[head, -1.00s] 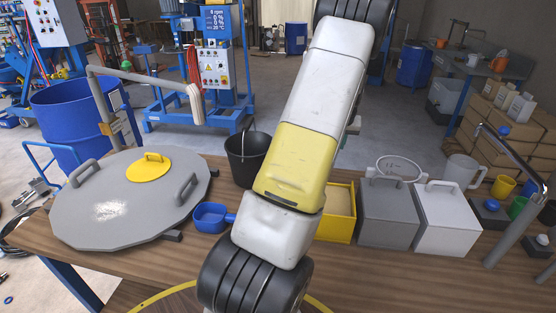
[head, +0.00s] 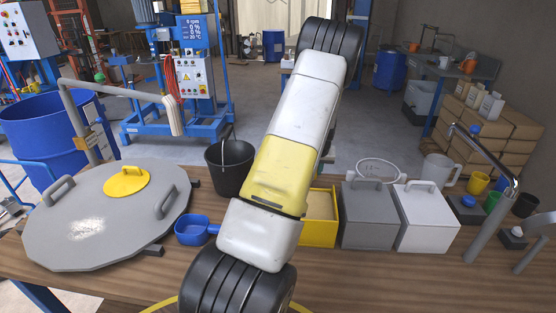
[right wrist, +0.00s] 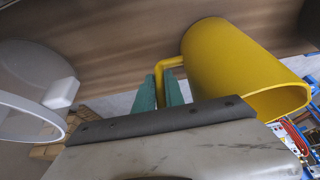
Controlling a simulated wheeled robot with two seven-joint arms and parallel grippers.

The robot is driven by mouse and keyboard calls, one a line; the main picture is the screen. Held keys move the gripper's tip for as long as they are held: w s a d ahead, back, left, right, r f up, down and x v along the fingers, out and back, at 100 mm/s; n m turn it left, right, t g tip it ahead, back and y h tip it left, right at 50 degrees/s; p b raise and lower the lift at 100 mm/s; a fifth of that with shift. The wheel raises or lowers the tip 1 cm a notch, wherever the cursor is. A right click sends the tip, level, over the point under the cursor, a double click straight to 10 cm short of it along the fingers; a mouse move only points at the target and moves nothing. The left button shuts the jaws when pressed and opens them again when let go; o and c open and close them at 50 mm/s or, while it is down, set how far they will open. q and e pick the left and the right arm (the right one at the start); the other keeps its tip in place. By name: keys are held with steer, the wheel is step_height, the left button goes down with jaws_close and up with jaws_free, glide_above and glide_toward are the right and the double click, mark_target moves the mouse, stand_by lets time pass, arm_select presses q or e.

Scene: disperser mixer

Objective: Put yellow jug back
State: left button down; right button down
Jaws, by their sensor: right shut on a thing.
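My right gripper (right wrist: 162,88) shows green fingers in the right wrist view. They are shut on the handle of the yellow jug (right wrist: 235,65), a plain yellow cylinder whose open rim points to the lower right of that picture. In the head view my arm crosses the middle, and I see neither the right gripper nor the held jug there. My left gripper is not in view.
A pale round vessel (right wrist: 30,85) is left of the held jug in the wrist view. In the head view, the bench carries a grey lid (head: 125,225), a blue scoop (head: 192,230), an open yellow box (head: 319,231), grey (head: 367,220) and white (head: 425,220) boxes, and small cups (head: 478,182).

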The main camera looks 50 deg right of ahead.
steer(key=c, duration=1.4)
jaws_free()
steer(key=shift+f, duration=0.1)
steer(key=shift+s+r, duration=0.1)
steer(key=shift+r, duration=0.4)
steer(key=v, duration=1.1)
steer(key=shift+a, duration=0.2)
